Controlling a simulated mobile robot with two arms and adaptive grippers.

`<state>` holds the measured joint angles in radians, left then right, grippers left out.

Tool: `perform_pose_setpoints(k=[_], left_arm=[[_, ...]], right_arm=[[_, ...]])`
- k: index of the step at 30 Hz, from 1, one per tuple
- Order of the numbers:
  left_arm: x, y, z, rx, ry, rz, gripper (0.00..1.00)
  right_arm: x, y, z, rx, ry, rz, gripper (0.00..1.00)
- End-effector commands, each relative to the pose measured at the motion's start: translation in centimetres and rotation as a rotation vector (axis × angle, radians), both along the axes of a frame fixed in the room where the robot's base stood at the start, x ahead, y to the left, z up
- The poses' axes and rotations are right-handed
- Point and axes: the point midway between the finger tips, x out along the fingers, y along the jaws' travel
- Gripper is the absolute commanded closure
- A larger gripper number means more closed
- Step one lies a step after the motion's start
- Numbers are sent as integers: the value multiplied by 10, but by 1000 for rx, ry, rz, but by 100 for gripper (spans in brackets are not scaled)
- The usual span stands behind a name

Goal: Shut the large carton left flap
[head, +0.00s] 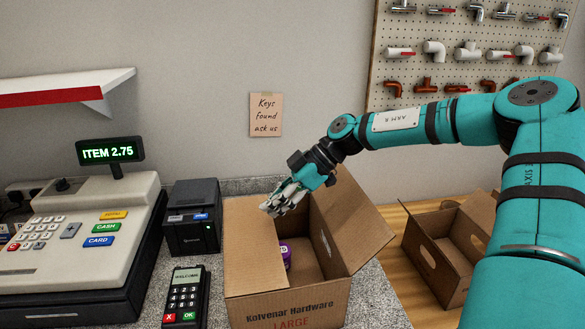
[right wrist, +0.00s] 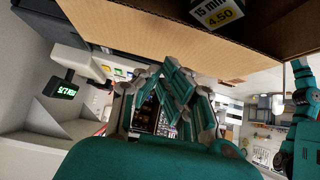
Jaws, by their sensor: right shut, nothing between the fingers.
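The large carton (head: 290,308), marked "Kolvenar Hardware LARGE", stands on the counter with its top partly open. Its left flap (head: 248,245) leans inward over the left part of the opening; I cannot tell whether it lies fully flat. The right flap (head: 352,222) stands up and outward. A purple item (head: 286,254) shows inside, partly hidden by the left flap. My right gripper (head: 274,208) is shut and empty at the back of the left flap's inner edge; contact is unclear. In the right wrist view its fingers (right wrist: 175,95) are close below a cardboard edge (right wrist: 180,30). My left gripper is out of view.
A card terminal (head: 186,298), a black printer (head: 192,220) and a cash register (head: 80,235) stand left of the carton. A smaller open carton (head: 432,262) sits on the wooden surface to the right. A shelf (head: 65,88) juts from the wall.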

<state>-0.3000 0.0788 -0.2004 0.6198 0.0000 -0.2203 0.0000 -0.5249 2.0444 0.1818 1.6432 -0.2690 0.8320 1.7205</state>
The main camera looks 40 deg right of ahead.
Motion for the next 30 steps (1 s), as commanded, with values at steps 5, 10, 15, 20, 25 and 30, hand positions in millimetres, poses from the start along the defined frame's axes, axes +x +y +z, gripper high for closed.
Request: perform_pose_setpoints(k=[5,10,15,20,25,30], left_arm=[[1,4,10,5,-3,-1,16],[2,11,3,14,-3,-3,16],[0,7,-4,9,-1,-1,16],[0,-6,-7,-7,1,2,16],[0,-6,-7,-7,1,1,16],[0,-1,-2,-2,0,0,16]], right_arm=[[-8,-18,27,0,-8,-3,100],[-19,-39,49,-1,-8,-4,100],[-30,-58,70,-1,-5,-2,100],[-35,-67,81,0,-3,-2,100],[-37,-70,85,0,0,0,100],[-37,-70,90,0,-1,-1,100]])
